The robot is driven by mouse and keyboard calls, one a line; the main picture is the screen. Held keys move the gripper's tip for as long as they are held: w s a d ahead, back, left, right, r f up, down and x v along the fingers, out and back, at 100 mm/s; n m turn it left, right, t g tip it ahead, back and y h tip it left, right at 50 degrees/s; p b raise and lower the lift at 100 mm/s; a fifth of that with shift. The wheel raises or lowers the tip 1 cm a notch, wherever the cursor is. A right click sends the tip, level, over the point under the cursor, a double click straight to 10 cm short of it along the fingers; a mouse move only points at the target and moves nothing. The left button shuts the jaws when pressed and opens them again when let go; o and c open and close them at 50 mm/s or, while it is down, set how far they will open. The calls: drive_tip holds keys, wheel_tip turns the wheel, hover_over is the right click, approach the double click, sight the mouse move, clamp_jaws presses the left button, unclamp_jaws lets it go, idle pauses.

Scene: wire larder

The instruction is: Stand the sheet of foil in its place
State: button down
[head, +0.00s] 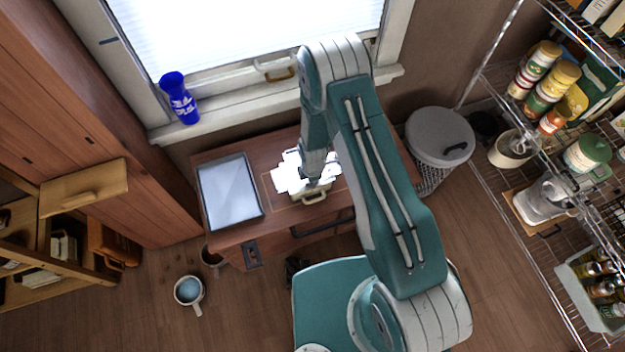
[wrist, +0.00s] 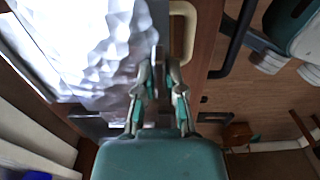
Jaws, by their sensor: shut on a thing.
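The sheet of foil (wrist: 85,45) is bright, silvery and crinkled, and fills the upper left of the wrist view. In the head view the foil (head: 290,174) shows as a white, jagged patch on the wooden table, partly hidden by my arm. My gripper (wrist: 158,58) is shut on the foil's edge; its fingers are close together there. A cream holder with a loop handle (head: 314,197) is right by the gripper in the head view. Its loop (wrist: 184,32) shows just right of the fingers in the wrist view. Whether the foil touches the holder I cannot tell.
A grey, dark-rimmed tray (head: 229,192) lies at the table's left. A lidded bin (head: 440,137) stands right of the table, near a loaded wire rack (head: 525,215). A blue cup (head: 180,98) is on the windowsill. A mug (head: 188,290) is on the floor.

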drive_tip(key=shift+d+f, duration=0.1)
drive_tip(key=shift+f, duration=0.85)
drive_tip(key=c, duration=1.1)
unclamp_jaws()
drive_tip(key=shift+o, duration=0.2)
drive_tip(key=shift+r, duration=0.15)
drive_tip(key=shift+r, duration=1.4)
drive_tip(key=o, duration=0.6)
drive_tip(key=shift+c, duration=0.2)
wheel_tip(320, 180, up, 12)
